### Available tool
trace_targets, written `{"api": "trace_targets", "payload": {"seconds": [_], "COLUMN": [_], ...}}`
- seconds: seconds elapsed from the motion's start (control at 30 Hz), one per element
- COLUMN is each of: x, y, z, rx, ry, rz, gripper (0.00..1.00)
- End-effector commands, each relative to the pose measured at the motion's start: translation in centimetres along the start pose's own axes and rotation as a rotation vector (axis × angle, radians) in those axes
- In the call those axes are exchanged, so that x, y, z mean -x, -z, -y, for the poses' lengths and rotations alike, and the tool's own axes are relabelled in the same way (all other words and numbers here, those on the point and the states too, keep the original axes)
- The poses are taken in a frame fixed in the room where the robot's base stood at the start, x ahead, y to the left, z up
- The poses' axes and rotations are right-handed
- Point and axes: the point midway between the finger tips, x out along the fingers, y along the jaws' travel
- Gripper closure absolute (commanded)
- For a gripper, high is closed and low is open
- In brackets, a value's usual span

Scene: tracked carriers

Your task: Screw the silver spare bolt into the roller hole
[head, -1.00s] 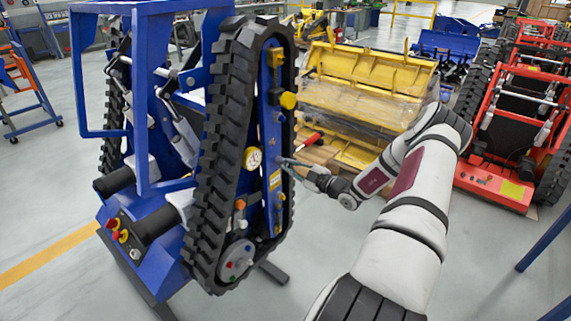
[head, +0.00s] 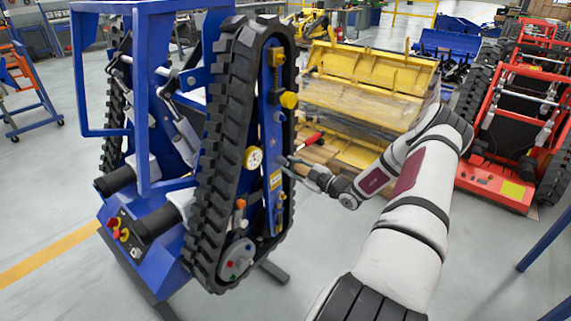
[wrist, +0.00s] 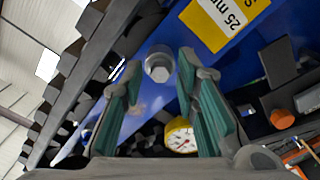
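A silver hex-headed bolt (wrist: 159,65) sits on the blue side plate (wrist: 240,65) in the wrist view, below the yellow "25 mm" label. My gripper (wrist: 158,80) is open, with its two teal-padded fingers on either side of the bolt's line. I see no clear contact with the bolt. In the head view my gripper (head: 284,162) is at the blue side plate inside the track loop, and the bolt is too small to make out there. A grey roller disc (head: 238,260) with coloured dots is at the bottom of the track. I cannot make out its hole.
The black rubber track (head: 215,150) runs beside the plate and shows at upper left in the wrist view. A yellow dial gauge (head: 253,158) and an orange-tipped part (head: 240,204) stick out near my gripper. Open floor lies below my arm.

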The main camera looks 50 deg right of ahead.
Motion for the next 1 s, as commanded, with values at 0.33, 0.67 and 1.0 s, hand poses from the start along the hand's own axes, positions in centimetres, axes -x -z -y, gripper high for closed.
{"api": "trace_targets", "payload": {"seconds": [0.33, 0.67, 1.0], "x": [-0.06, -0.04, -0.11], "y": [0.05, 0.06, 0.06], "z": [-0.02, 0.01, 0.05], "rx": [0.459, 0.733, 1.099], "ry": [0.000, 0.000, -0.001], "rz": [-0.002, -0.002, -0.002], "gripper": [0.72, 0.72, 0.72]}}
